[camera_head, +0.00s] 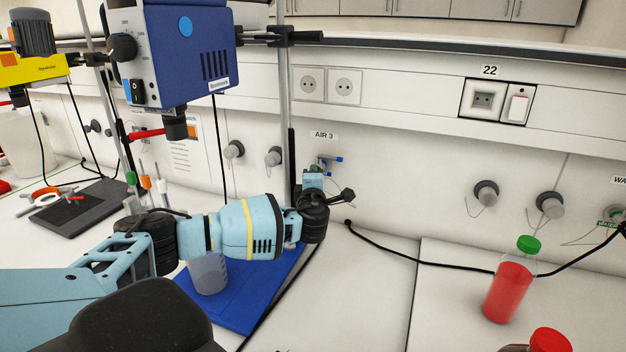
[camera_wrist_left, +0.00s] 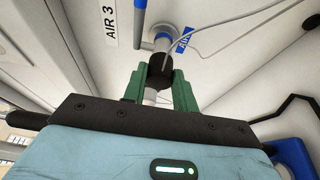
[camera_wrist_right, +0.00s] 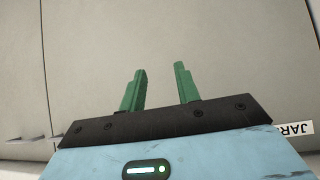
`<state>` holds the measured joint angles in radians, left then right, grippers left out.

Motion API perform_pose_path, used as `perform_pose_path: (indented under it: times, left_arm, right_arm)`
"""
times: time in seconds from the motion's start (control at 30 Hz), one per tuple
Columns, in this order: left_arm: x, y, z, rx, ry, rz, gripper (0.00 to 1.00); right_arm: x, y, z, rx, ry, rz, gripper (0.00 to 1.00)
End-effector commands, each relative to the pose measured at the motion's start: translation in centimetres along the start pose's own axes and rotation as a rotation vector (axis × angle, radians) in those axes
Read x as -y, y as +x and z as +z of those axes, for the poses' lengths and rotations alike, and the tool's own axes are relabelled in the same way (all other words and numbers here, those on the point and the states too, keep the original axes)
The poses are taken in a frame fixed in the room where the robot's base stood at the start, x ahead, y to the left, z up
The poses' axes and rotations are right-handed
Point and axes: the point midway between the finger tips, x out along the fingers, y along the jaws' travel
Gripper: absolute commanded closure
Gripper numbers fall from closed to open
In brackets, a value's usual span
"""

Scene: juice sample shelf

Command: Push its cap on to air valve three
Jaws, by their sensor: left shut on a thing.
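Air valve three (camera_head: 328,160) is on the back wall under the AIR 3 label (camera_head: 322,134), with blue handle parts. In the left wrist view the valve (camera_wrist_left: 163,36) lies just beyond my fingertips. My left gripper (camera_wrist_left: 165,76) is shut on a black cap (camera_wrist_left: 160,68), with a pale piece showing below it between the green fingers. The cap lines up with the valve's outlet and looks very close to it; I cannot tell whether it is seated. In the head view my left gripper (camera_head: 314,178) partly hides the valve. My right gripper (camera_wrist_right: 160,70) is open and empty, facing a pale surface.
A blue stirrer (camera_head: 180,55) hangs on a metal stand left of the valve. A beaker (camera_head: 208,274) stands on the blue base (camera_head: 245,300) below my left arm. A red bottle with green cap (camera_head: 508,290) stands right. The bench between is mostly clear, crossed by a black cable.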

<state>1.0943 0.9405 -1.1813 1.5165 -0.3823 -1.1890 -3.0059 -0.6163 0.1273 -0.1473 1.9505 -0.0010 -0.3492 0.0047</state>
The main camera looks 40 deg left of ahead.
Motion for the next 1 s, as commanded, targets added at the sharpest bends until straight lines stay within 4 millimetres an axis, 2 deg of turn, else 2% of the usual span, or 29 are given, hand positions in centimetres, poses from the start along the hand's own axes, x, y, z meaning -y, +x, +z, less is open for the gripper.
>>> perform_pose_path:
  times: [0.33, 0.37, 0.53, 0.87, 1.0]
  left_arm:
    - [-0.3, 0.3, 0.1, 0.001, -0.003, 0.004, 1.00]
    - [-0.3, 0.3, 0.1, 0.001, -0.003, 0.004, 0.69]
    - [-0.2, 0.3, 0.1, 0.001, -0.002, 0.003, 0.47]
    - [-0.1, 0.1, 0.1, 0.000, -0.001, 0.001, 0.47]
    - [-0.1, -0.9, 0.1, 0.002, 0.000, 0.001, 0.47]
  right_arm:
    - [0.0, 0.0, 0.0, 0.000, 0.000, 0.000, 0.68]
    - [0.0, 0.0, 0.0, 0.000, 0.000, 0.000, 0.68]
    - [0.0, 0.0, 0.0, 0.000, 0.000, 0.000, 0.68]
    - [0.0, 0.0, 0.0, 0.000, 0.000, 0.000, 0.68]
    - [0.0, 0.0, 0.0, 0.000, 0.000, 0.000, 0.68]
